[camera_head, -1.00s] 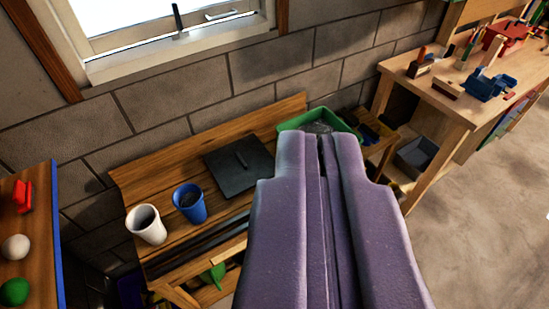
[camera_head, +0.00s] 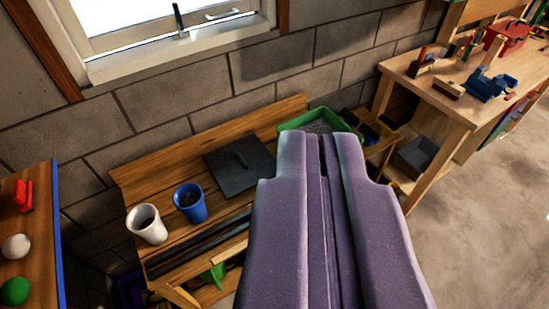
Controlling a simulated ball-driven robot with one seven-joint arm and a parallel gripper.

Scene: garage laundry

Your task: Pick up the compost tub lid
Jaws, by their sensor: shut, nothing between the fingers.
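A dark square lid with a raised bar handle, which looks like the compost tub lid (camera_head: 232,172), lies flat on the wooden bench (camera_head: 160,185) below the window. My gripper (camera_head: 322,140) is the large purple shape in the middle foreground. Its two fingers are together with nothing between them. Its tips appear to the right of the lid, in front of the green tray, and apart from the lid. No open compost tub can be clearly made out.
A white cup (camera_head: 147,224) and a blue cup (camera_head: 190,202) stand left of the lid. A green tray (camera_head: 290,122) of grey material sits at the bench's right end. A workbench (camera_head: 440,95) with tools stands right. A block wall rises behind.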

